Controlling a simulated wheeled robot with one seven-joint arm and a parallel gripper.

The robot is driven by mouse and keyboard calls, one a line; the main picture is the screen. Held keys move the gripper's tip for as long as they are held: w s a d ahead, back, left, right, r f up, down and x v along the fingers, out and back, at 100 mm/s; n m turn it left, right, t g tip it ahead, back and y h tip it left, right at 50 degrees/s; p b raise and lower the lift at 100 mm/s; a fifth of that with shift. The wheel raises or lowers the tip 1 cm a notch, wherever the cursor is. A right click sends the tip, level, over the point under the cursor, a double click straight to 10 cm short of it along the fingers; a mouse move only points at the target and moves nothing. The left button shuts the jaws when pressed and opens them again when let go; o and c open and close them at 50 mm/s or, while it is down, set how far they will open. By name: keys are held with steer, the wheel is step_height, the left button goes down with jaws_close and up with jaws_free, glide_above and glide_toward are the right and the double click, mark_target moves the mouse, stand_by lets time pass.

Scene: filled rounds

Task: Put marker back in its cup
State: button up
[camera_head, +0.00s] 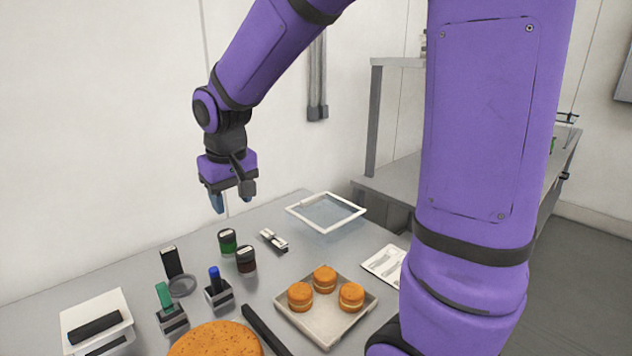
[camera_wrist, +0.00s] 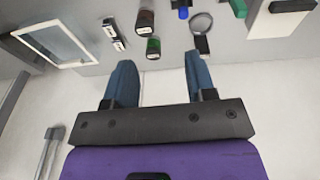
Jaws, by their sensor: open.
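A blue marker-like piece (camera_head: 214,278) stands upright in a small grey holder (camera_head: 219,299), and a green one (camera_head: 163,296) stands in another grey holder (camera_head: 173,321). Both also show at the top of the wrist view, the blue piece (camera_wrist: 183,13) and the green piece (camera_wrist: 238,8). I cannot tell which one the task means, or whether either holder is its cup. My gripper (camera_head: 232,195) is open and empty, high above the back of the table. Its two blue fingers (camera_wrist: 159,62) are wide apart, with nothing between them.
A green jar (camera_head: 227,241), a dark jar (camera_head: 246,260), an upright black block (camera_head: 171,262) and a ring (camera_head: 182,286) stand nearby. A tray (camera_head: 327,333) holds orange rounds. A white frame (camera_head: 353,214) lies behind. A white box (camera_head: 72,320) bears a black bar (camera_head: 95,327).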

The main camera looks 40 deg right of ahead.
steer(key=s+d+r+t, duration=0.1)
steer(key=s+r, duration=0.3)
steer(key=s, duration=0.6)
steer(key=s+d+r+t, duration=0.2)
steer(key=s+r, duration=0.3)
steer(key=s, duration=0.5)
steer(key=shift+s+d+y, duration=0.25)
steer(key=shift+s+y, duration=0.05)
